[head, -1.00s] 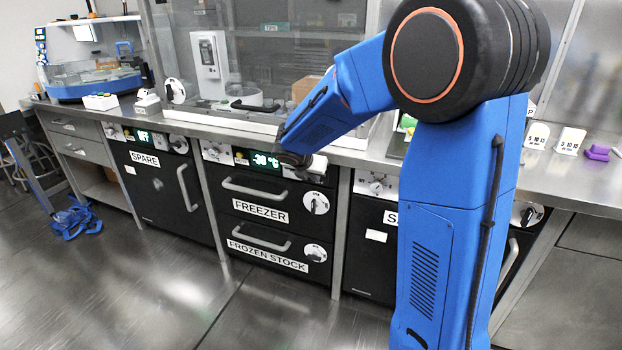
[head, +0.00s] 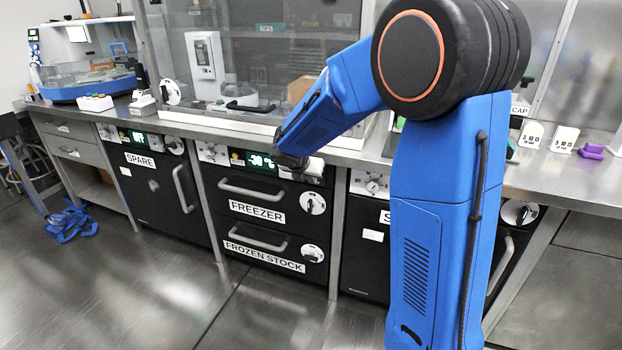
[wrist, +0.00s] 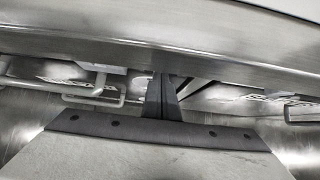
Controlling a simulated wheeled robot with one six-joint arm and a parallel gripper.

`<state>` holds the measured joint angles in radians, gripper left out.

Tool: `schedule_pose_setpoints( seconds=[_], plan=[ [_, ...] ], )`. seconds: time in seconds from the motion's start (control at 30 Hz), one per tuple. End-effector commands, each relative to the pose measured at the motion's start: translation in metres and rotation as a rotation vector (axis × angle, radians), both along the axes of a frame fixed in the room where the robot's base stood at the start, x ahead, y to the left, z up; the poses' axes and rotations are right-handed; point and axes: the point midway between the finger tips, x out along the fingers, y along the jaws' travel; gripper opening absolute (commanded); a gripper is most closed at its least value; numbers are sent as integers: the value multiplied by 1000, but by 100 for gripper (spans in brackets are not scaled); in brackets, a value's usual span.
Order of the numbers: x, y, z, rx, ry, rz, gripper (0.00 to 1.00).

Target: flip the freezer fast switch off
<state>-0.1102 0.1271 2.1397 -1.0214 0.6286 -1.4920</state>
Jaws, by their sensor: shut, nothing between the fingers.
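The freezer (head: 258,205) is a black drawer unit under the bench in the head view. Its lit display (head: 262,161) reads about -30 °C. A white control panel (head: 212,152) sits left of the display. The fast switch itself is too small to make out there.
The steel bench edge (wrist: 200,60) runs right above my gripper. Below the display is a drawer handle (head: 252,191) that sticks out, with a round dial (head: 312,203) to its right. The spare unit (head: 150,190) stands to the left. The floor in front is clear.

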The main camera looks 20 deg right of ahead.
Motion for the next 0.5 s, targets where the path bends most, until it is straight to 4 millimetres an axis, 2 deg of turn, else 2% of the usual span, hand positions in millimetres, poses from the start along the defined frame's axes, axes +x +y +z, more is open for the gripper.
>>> schedule_pose_setpoints(
  seconds=[0.3,0.5],
  plan=[
    [2,-3,19,-5,-11,-2,0],
    [3,-2,20,-4,-10,-2,0]
  ],
)
